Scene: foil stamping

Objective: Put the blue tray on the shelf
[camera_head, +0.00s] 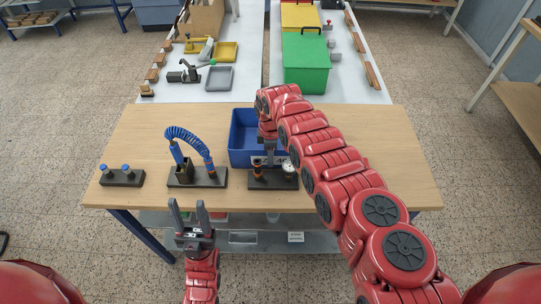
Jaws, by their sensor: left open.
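The blue tray (239,148) stands on the wooden table (340,180), at the back middle. My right arm reaches over it from the lower right and hides much of its right part. My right gripper (269,156) points down at the tray's near side; its fingers are small and partly hidden, so I cannot tell whether they touch or grip the tray. My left gripper (188,208) is open and empty, fingers up, in front of the table's near edge. A grey lower shelf (265,240) shows under the table.
A black block with blue-topped pegs (122,177), a stand with a coiled blue hose (195,176) and a gauge stand (272,180) line the table's near side. A green box (306,68) stands on the white table behind. The table's right part is clear.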

